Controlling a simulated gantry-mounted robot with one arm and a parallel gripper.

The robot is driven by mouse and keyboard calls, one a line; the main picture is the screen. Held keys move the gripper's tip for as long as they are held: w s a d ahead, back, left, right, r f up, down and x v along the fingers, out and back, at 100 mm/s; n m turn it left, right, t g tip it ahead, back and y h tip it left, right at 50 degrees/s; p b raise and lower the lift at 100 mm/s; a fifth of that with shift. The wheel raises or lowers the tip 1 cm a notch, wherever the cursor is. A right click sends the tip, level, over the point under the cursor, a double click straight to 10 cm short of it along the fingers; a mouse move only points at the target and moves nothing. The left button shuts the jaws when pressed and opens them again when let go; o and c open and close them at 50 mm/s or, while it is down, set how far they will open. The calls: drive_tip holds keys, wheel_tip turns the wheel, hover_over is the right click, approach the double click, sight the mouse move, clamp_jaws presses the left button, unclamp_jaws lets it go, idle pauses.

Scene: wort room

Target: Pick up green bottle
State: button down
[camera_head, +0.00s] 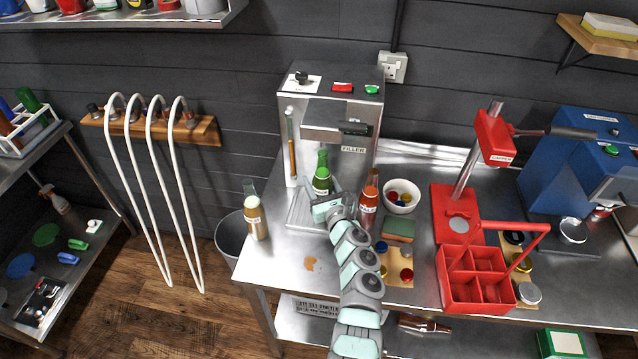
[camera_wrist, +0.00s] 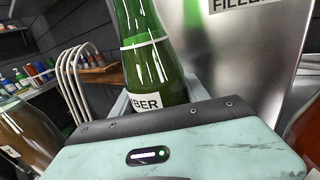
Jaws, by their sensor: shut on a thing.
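The green bottle (camera_head: 321,181) stands upright in front of the filler machine (camera_head: 330,132), with a pale label on its body. My gripper (camera_head: 328,200) is at its lower part, shut on it. In the wrist view the green bottle (camera_wrist: 152,60) rises just beyond the gripper body, its label partly showing "BER". The gripper body hides the bottle's base and most of the fingers, so I cannot tell whether the base touches the filler's tray.
A brown bottle (camera_head: 368,198) stands close to the right of my gripper, and a clear-necked amber bottle (camera_head: 255,215) stands left near the counter edge. A white bowl of caps (camera_head: 402,196), a green sponge (camera_head: 398,229) and a red carrier (camera_head: 477,280) lie further right.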

drive_tip(key=v, duration=1.8)
drive_tip(key=shift+r, duration=0.45)
